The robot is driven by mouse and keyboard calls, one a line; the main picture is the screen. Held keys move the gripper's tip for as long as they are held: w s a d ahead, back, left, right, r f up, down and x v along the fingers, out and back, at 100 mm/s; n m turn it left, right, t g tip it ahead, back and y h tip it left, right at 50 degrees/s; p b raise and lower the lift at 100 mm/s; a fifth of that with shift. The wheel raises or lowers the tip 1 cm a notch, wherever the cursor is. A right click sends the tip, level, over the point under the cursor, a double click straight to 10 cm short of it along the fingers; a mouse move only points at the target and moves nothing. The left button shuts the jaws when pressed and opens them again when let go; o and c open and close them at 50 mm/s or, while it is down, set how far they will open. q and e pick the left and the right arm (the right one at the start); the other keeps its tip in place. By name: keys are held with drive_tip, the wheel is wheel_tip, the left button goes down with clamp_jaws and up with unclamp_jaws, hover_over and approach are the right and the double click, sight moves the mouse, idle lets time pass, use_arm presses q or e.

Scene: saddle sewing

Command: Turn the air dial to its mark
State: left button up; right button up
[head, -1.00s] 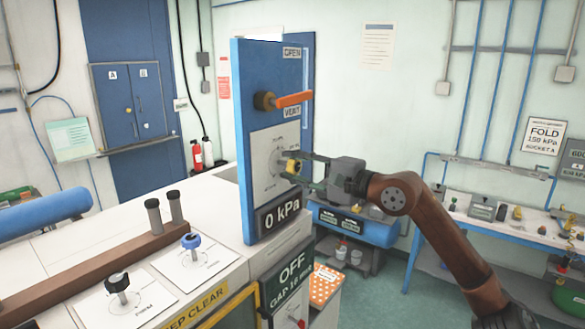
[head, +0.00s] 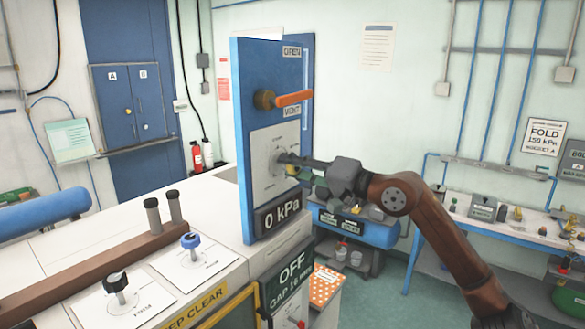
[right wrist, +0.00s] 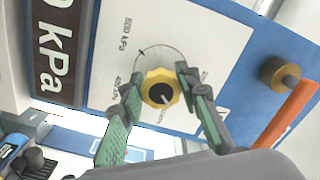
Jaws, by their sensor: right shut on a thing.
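The air dial (right wrist: 154,78) is a yellow scalloped knob with a dark centre and a pale pointer line, on a white scale plate (right wrist: 206,30). The pointer slants toward the lower right in the right wrist view. A short black tick (right wrist: 141,51) stands on the scale ring at the upper left. My right gripper (right wrist: 158,82) is shut on the dial, one green-padded finger on each side. In the head view my right gripper (head: 284,160) reaches the blue panel (head: 243,130) from the right and mostly hides the dial. The display (head: 282,216) reads 0 kPa. My left gripper is not in view.
An orange-handled valve (head: 292,98) sits above the dial, between OPEN and VENT labels. The white machine top (head: 225,262) at the left carries two more knobs and a brown bar. A side bench (head: 505,232) stands at the right.

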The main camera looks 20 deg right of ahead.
drive_tip(key=shift+f, duration=0.2)
idle(0.3)
drive_tip(key=o, duration=1.2)
drive_tip(key=shift+r, duration=0.1)
drive_tip(key=v, duration=1.2)
